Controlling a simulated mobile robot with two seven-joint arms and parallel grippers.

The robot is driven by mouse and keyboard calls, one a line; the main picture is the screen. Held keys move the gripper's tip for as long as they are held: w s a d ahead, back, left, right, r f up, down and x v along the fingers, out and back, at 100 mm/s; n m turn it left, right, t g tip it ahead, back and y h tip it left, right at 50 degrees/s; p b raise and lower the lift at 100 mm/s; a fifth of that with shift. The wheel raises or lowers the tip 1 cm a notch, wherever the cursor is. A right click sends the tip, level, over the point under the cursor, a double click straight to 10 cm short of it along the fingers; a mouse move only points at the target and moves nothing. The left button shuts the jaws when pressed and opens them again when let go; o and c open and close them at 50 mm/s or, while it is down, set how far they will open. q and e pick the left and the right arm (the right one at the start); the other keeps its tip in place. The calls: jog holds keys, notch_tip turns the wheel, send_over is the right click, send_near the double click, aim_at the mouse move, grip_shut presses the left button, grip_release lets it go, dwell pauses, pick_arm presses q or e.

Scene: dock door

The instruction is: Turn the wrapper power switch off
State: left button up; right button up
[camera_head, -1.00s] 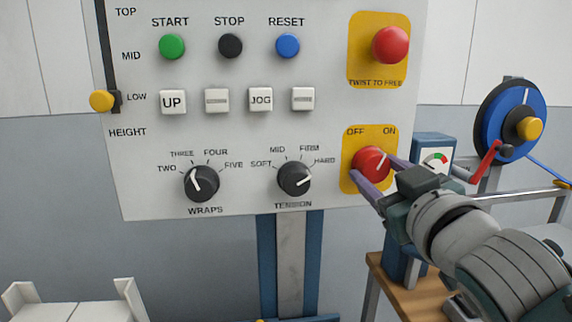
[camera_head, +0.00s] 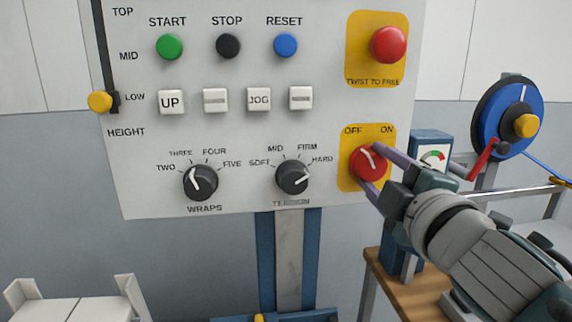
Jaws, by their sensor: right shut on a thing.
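The wrapper power switch (camera_head: 369,163) is a red rotary knob on a yellow plate at the lower right of the control panel, with OFF and ON printed above it. Its white pointer line leans up and to the left, toward the OFF side. My right gripper (camera_head: 371,167) is shut on the knob, with one purple finger at its upper right and the other at its lower side. The fingers hide part of the knob's rim. My left gripper is not in view.
A red emergency button (camera_head: 389,45) sits above the switch. The tension knob (camera_head: 292,178) is to its left, and the wraps knob (camera_head: 201,183) is farther left. A blue wheel with a red crank (camera_head: 507,117) and a small gauge box (camera_head: 432,150) stand at the right.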

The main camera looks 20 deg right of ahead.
jog(key=shift+n, duration=1.8)
jog(key=o, duration=1.4)
